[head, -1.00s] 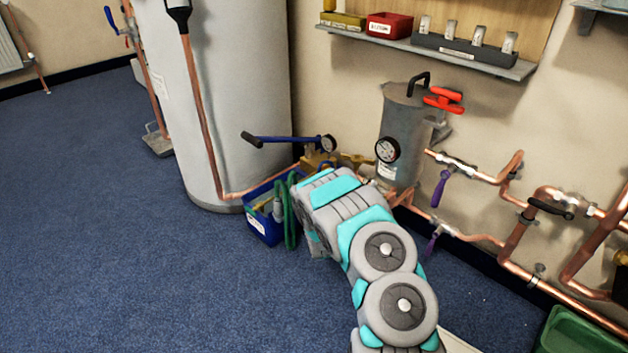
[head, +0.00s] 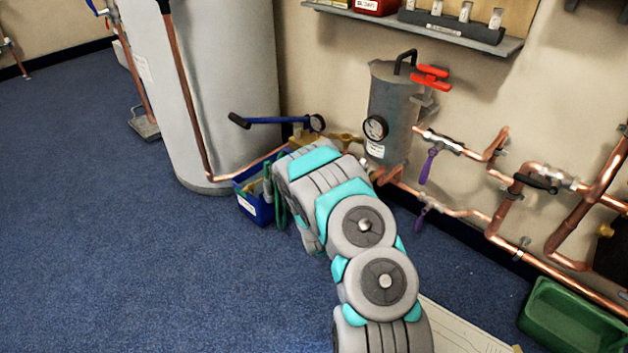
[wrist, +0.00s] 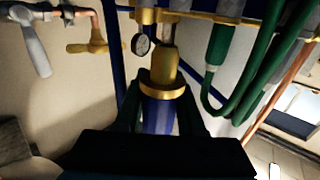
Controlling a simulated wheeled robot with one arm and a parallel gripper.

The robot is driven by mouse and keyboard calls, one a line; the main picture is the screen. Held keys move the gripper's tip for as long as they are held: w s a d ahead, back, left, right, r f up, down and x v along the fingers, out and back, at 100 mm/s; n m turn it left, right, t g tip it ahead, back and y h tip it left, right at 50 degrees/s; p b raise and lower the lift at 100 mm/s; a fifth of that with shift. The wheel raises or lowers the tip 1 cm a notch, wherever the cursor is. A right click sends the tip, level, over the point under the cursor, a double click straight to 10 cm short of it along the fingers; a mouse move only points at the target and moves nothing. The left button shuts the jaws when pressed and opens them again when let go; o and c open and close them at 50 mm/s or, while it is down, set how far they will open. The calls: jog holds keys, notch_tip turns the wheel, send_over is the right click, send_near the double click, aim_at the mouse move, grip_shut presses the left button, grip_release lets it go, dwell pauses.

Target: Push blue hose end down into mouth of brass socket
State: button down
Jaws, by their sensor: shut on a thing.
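In the wrist view my gripper (wrist: 160,108) has a dark finger on each side of the blue hose end (wrist: 158,117) and is shut on it. The brass socket (wrist: 162,80), with a wide ringed rim, is directly beyond the hose end and in line with it. The two appear to meet at the rim; I cannot tell how deep the hose sits. In the head view my own arm hides the gripper, the hose end and the socket.
A gauge (wrist: 141,44), a green hose loop (wrist: 240,100) and a yellow-handled valve (wrist: 92,42) are close by. In the head view a blue bin (head: 259,208) stands left of my arm, beside the white tank (head: 225,90). A grey cylinder (head: 392,115) stands behind. Open carpet lies left.

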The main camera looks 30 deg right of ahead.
jog(key=shift+r, duration=0.1)
notch_tip(320, 180, up, 4)
jog(key=shift+r+p, duration=0.2)
jog(key=shift+p, duration=0.35)
dwell(0.4)
